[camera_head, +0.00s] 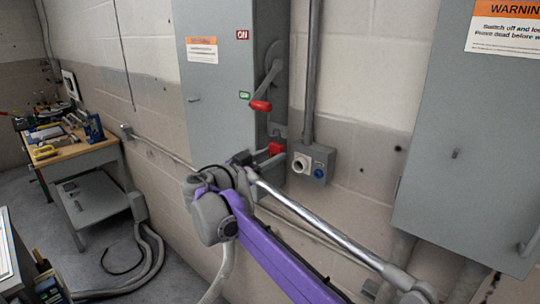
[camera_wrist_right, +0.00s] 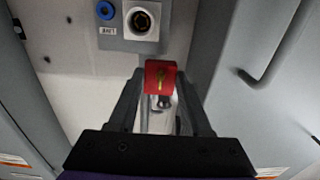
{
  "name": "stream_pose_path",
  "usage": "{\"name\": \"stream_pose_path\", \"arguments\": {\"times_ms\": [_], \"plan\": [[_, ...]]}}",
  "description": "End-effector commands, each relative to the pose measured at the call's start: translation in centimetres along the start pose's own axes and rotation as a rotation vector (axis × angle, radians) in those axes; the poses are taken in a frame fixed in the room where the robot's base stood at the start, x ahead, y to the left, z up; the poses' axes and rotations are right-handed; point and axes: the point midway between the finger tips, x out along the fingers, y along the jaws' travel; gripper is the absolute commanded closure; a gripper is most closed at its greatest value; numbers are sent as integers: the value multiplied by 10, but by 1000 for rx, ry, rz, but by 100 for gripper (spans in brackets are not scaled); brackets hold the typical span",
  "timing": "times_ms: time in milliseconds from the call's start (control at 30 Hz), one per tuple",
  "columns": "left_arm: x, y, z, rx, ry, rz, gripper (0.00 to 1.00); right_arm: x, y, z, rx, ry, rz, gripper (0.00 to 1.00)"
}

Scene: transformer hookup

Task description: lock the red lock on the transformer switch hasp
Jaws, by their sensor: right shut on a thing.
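The red lock (camera_head: 275,148) is between the fingertips of my right gripper (camera_head: 266,155), beside the side of the grey transformer switch cabinet (camera_head: 222,98). In the right wrist view the red lock (camera_wrist_right: 160,75) shows a brass keyway, and both fingers of my right gripper (camera_wrist_right: 160,80) press on its sides. The switch lever (camera_head: 271,77) hangs down with its red handle (camera_head: 260,106) near the green label. The hasp (camera_head: 277,130) is just above the lock. I cannot tell whether the shackle passes through it. My left gripper is not in view.
A grey socket box (camera_head: 314,162) sits on the wall just right of the lock, under a vertical conduit (camera_head: 313,70). Another grey cabinet (camera_head: 465,135) stands at the right. A workbench (camera_head: 75,148) with tools is far left.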

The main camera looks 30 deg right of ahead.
Motion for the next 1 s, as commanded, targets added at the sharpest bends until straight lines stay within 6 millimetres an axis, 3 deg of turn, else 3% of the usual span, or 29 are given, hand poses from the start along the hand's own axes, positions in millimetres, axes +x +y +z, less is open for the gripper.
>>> {"name": "stream_pose_path", "arguments": {"times_ms": [300,333,500,833,1000], "plan": [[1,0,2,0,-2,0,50,0,0,5,0,0,0,100],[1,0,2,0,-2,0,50,0,0,5,0,0,0,49],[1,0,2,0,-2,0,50,0,0,5,0,0,0,19],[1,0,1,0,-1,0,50,-1,0,5,0,0,0,16],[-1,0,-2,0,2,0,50,-13,-1,4,1,0,-2,16]]}}
